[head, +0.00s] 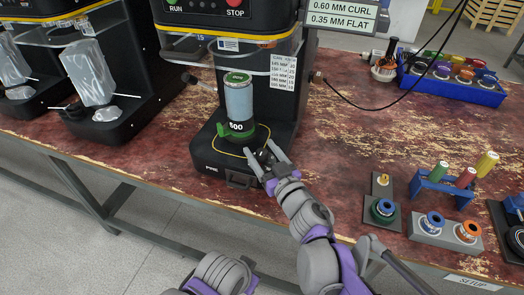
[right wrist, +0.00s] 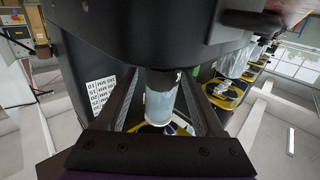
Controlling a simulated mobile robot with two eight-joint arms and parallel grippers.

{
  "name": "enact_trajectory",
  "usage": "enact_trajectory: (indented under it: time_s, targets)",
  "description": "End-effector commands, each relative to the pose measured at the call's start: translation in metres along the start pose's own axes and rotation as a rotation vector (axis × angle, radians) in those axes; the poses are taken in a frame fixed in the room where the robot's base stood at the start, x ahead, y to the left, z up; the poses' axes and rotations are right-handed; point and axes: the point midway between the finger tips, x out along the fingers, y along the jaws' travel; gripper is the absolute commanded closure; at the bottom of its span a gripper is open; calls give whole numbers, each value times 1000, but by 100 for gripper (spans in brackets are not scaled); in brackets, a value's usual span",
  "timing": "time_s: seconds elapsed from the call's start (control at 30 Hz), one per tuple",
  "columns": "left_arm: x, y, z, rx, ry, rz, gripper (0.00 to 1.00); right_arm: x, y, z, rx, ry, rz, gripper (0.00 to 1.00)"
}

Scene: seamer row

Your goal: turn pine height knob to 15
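The seamer marked PINE (head: 214,167) stands at the middle of the bench in the head view. A can (head: 239,97) with a green top and a black band reading 500 stands upright in it. A dark knob-like part (head: 264,156) shows at the base's front right corner; its setting is not readable. My right gripper (head: 262,154) is open at that corner, with its fingertips spread around or just in front of the dark part; contact cannot be told. In the right wrist view, the can (right wrist: 160,95) shows beyond the spread fingers. My left gripper is out of view.
A height chart (head: 283,72) hangs on the seamer's right side. Similar seamers (head: 92,75) stand to the left. Fixtures with coloured rollers (head: 447,187) and a blue rack (head: 455,88) are at the right. A black cable (head: 385,107) crosses the bench.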

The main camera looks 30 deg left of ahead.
Motion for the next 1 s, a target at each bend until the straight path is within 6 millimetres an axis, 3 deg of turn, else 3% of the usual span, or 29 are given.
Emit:
enact_trajectory:
  time_s: [0.33,0.7,1.0]
  targets:
    - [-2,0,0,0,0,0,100,-9,0,-1,0,1,0,30]
    - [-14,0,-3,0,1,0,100,-81,1,-1,-1,0,3,30]
    - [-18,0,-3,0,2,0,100,-108,0,0,0,0,0,30]
